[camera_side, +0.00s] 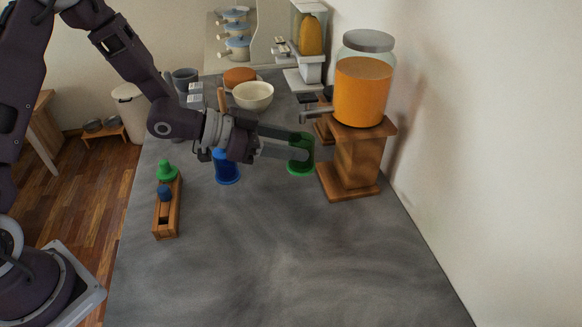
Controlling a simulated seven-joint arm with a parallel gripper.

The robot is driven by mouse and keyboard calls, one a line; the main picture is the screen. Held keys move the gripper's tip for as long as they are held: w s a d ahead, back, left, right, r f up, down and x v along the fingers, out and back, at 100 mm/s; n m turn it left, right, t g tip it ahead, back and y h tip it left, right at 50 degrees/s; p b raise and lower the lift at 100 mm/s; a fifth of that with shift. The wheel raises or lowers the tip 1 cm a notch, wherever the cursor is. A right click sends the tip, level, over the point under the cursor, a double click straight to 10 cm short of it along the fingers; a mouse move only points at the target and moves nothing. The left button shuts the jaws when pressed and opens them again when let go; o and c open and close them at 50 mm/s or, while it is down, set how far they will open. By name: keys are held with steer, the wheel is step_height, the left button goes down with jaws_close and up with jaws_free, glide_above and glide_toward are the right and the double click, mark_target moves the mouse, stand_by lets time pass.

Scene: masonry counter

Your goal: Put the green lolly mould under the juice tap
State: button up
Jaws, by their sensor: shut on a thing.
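The green lolly mould (301,139) stands upright on the grey counter, just left of the juice stand's wooden foot. My gripper (302,153) reaches in from the left and is shut on it, with one finger across its near side. The juice dispenser (362,92) is a glass jar of orange juice on a wooden stand (357,160). Its tap (316,116) sticks out to the left, above the mould and close to it in the picture. I cannot tell if the mould is exactly below the spout.
A blue mould (227,169) stands below my wrist. A wooden rack (167,210) with green and blue pieces is at left. The front counter (280,260) is clear.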

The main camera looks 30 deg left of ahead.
mark_target(289, 166)
step_height(289, 166, down, 6)
steer(key=shift+w+f, duration=0.1)
steer(key=shift+f, duration=0.15)
steer(key=shift+f, duration=0.15)
steer(key=o, duration=1.4)
steer(key=shift+o, duration=0.2)
steer(key=shift+s+a+r, duration=0.2)
steer(key=shift+r, duration=0.05)
steer(key=v, duration=1.1)
